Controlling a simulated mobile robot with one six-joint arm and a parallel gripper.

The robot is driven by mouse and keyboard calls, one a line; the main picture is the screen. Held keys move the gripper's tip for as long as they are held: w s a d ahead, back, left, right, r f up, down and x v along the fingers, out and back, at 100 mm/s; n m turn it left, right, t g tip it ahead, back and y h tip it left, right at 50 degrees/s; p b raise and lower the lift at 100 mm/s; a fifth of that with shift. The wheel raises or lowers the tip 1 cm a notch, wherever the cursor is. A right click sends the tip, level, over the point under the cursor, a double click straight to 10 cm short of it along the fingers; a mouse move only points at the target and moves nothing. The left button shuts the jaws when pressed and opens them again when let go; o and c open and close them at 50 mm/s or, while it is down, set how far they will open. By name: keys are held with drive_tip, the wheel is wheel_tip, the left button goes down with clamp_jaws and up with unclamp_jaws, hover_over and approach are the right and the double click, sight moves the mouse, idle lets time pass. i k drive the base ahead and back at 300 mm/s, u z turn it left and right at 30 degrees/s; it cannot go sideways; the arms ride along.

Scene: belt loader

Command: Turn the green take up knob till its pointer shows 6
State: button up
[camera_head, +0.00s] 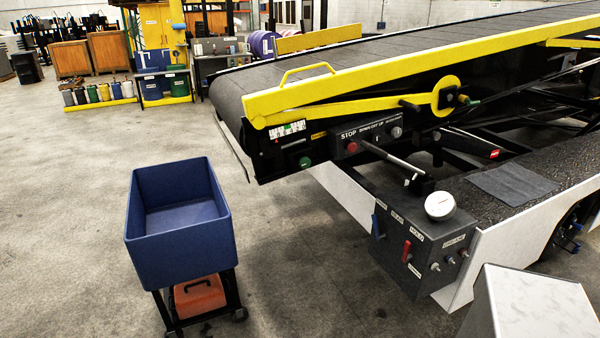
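A small round green knob (304,161) sits on the dark side frame of the belt loader (330,65), below the low end of the belt. It is left of the red stop button (351,146). Its pointer and any numbers around it are too small to read. A white and green label (287,130) is above it. Another green-tipped part (472,101) sticks out beside the yellow disc (446,95) further right; I cannot tell what it is. My gripper is not in view.
A blue bin (180,255) on a cart stands at the left front. A pale box (540,305) fills the lower right. Floor between bin and loader is clear.

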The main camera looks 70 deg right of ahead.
sight(305, 162)
drive_tip(key=u, duration=0.1)
drive_tip(key=k, duration=1)
drive_tip(key=z, duration=0.55)
drive_tip(key=i, duration=0.75)
drive_tip(key=u, duration=0.2)
